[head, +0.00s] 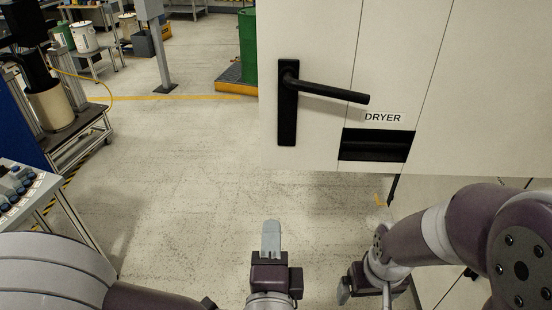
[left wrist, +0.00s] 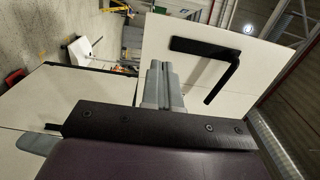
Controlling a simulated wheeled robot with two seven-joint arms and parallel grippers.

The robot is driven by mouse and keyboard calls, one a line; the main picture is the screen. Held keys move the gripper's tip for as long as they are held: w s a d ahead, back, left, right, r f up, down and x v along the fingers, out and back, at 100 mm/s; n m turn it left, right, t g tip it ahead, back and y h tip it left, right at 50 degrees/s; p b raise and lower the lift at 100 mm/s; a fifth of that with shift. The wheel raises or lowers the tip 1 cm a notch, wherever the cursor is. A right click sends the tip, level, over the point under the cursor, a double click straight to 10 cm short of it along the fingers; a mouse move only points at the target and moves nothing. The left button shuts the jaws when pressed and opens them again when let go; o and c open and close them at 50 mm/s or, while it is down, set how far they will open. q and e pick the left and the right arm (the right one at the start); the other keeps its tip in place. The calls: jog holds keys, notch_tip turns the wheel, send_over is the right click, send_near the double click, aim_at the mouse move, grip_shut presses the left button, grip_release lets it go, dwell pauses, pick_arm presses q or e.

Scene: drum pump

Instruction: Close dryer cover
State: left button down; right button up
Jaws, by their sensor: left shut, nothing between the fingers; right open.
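The dryer cover (head: 320,30) is a large pale panel at the upper right of the head view, with a black lever handle (head: 287,103), a DRYER label and a dark slot. Its left edge hangs free over open floor. In the left wrist view the cover (left wrist: 265,75) and its handle (left wrist: 228,75) lie beyond the fingers. My left gripper (head: 271,238) is shut and empty, below and in front of the cover, apart from the handle. Its fingers also show in the left wrist view (left wrist: 158,85). My right gripper (head: 366,291) is open, low at the right; its fingers are partly hidden.
A table with dark-capped bottles (head: 18,188) stands at the left edge. A cart with a pump and container (head: 52,108) is behind it. A green drum (head: 248,45) stands on a yellow-edged platform behind the cover. The floor (head: 170,160) left of the cover is clear.

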pick_arm(q)
jog(key=w+p, duration=0.3)
jog(key=w, duration=1)
jog(key=shift+w+d, duration=0.35)
jog(key=shift+w, duration=0.05)
jog(key=shift+a+f, duration=0.1)
